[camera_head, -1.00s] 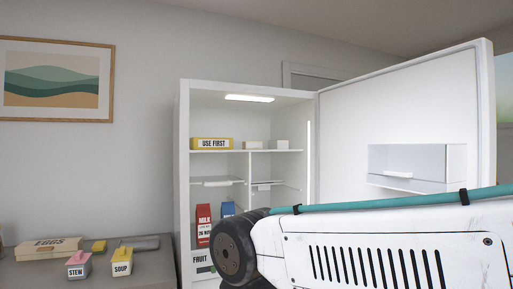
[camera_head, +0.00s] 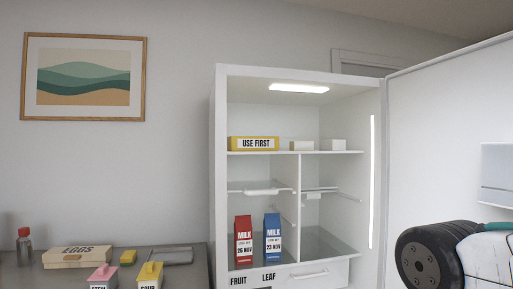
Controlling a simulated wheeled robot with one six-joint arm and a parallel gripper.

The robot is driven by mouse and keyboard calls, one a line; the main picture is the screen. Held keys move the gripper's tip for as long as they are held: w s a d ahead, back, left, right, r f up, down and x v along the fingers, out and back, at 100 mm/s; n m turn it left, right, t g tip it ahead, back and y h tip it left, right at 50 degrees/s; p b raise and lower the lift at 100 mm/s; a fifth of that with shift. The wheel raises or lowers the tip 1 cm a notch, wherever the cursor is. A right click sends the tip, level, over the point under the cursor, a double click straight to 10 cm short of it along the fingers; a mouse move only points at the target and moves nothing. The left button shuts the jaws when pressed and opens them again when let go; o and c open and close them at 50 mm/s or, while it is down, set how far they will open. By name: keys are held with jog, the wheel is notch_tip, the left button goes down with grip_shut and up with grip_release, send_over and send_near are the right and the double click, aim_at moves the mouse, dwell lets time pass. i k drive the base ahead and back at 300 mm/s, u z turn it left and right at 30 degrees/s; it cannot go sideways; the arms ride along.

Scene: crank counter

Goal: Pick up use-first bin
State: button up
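The use-first bin (camera_head: 253,144) is a yellow box with a white "USE FIRST" label. It sits at the left end of the top shelf inside the open fridge (camera_head: 220,170). My arm shows at the lower right, in front of the open fridge door, well to the right of the bin and lower in the picture. My gripper is out of view, so its state does not show.
Red milk (camera_head: 243,240) and blue milk (camera_head: 272,238) cartons stand lower down. The fridge door (camera_head: 430,130) is open to the right. The counter (camera_head: 190,268) at left holds an eggs box (camera_head: 77,258), lidded tubs and a bottle (camera_head: 24,245).

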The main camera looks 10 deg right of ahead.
aim_at(235, 143)
jog(key=i, duration=0.7)
jog(key=u, duration=0.55)
jog(key=k, duration=1.25)
jog(key=z, duration=0.3)
jog(key=i, duration=1.8)
jog(key=u, duration=0.85)
